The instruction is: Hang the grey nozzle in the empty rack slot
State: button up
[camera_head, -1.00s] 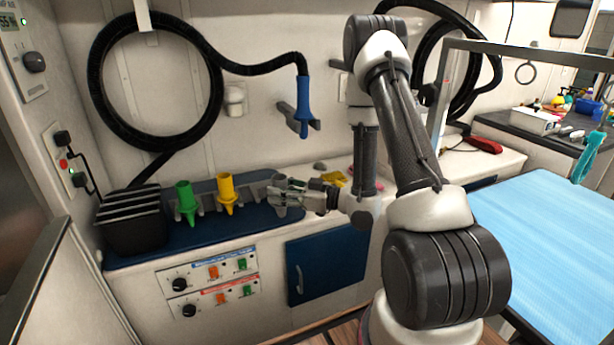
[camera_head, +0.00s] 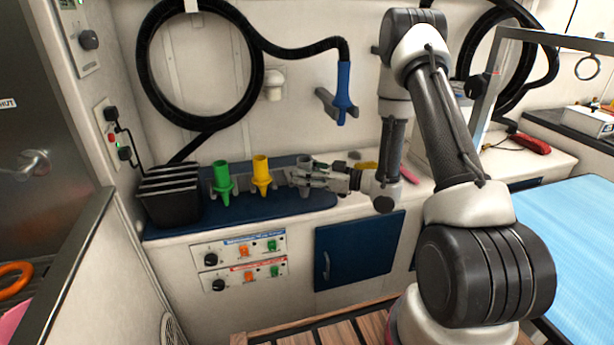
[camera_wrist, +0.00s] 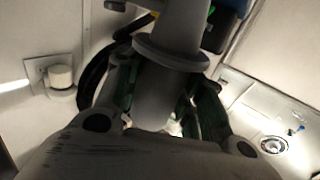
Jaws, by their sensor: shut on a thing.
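The grey nozzle (camera_wrist: 165,92) is between the fingers of my gripper (camera_wrist: 160,108) in the wrist view, its round flange and narrower end showing above them. In the head view my gripper (camera_head: 301,177) is shut on it at the right end of the grey rack (camera_head: 242,185). The rack holds a green nozzle (camera_head: 222,178) at left and a yellow nozzle (camera_head: 261,172) beside it. The grey nozzle is just right of the yellow one. My fingers cover much of it and the right slot, so I cannot tell whether it sits in the slot.
A black ribbed bin (camera_head: 171,203) stands left of the rack on the blue mat (camera_head: 222,222). A blue-handled hose (camera_head: 344,92) hangs on the wall above my gripper. A yellow item (camera_head: 366,166) and a red tool (camera_head: 530,144) lie farther right.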

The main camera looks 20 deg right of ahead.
jog(key=w, duration=0.7)
jog(key=shift+w, duration=0.3)
jog(key=shift+f, duration=0.1)
jog(key=shift+f, duration=0.2)
dwell(1.0)
jog(key=shift+f, duration=0.4)
jog(key=o, duration=1.8)
jog(key=shift+o, duration=0.2)
jog(key=shift+d, duration=0.1)
jog(key=v, duration=0.9)
jog(key=shift+s+d, duration=0.25)
jog(key=shift+d, duration=0.1)
